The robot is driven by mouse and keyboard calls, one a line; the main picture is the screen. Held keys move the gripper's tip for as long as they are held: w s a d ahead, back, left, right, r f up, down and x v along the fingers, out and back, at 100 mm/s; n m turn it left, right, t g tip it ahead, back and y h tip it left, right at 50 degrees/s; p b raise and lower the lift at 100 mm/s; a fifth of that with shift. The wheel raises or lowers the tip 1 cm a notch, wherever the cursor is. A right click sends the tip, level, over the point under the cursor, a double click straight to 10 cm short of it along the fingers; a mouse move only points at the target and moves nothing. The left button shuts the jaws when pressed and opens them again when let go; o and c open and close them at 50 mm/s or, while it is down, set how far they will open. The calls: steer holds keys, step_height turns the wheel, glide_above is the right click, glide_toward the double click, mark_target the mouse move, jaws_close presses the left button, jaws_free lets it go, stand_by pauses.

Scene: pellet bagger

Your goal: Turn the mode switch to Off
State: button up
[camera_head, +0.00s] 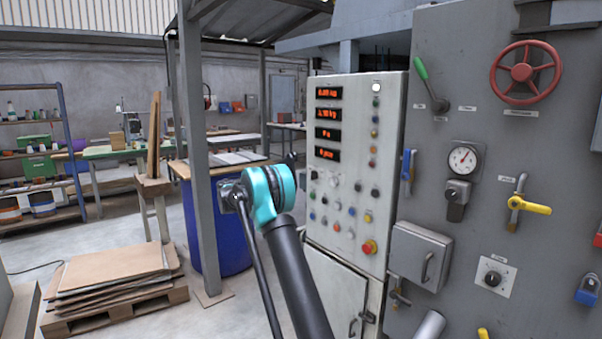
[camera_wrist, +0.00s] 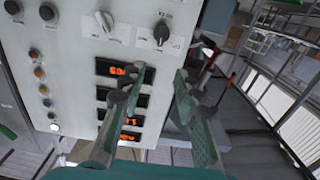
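A control cabinet panel (camera_head: 345,130) carries several knobs and buttons below its red displays. In the wrist view the panel appears upside down, with a black rotary knob (camera_wrist: 161,32) and a silver rotary knob (camera_wrist: 105,20) on white plates. A black selector on a white plate (camera_head: 492,278) sits on the grey machine at right. The labels are too small to read, so I cannot tell which is the mode switch. My gripper (camera_wrist: 155,75) is open and empty, its fingers pointing toward the black knob, apart from it. In the head view it is mostly hidden behind my teal wrist.
A red emergency button (camera_head: 369,247) sits low on the panel. The grey machine holds a red handwheel (camera_head: 526,72), a gauge (camera_head: 463,158) and a yellow-handled valve (camera_head: 529,205). A blue drum (camera_head: 215,235) and a roof post (camera_head: 199,160) stand left of my arm.

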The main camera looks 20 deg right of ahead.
mark_target(313, 175)
steer(key=x, duration=1.7)
steer(key=shift+d, duration=0.1)
jaws_close()
steer(key=shift+w+n, duration=0.1)
steer(key=shift+n, duration=0.3)
steer(key=n, duration=0.3)
steer(key=w+n, duration=0.1)
steer(key=n, duration=0.3)
steer(key=f+n, duration=0.1)
steer(key=n, duration=0.3)
steer(key=shift+w+a, duration=0.15)
steer(key=shift+a, duration=0.15)
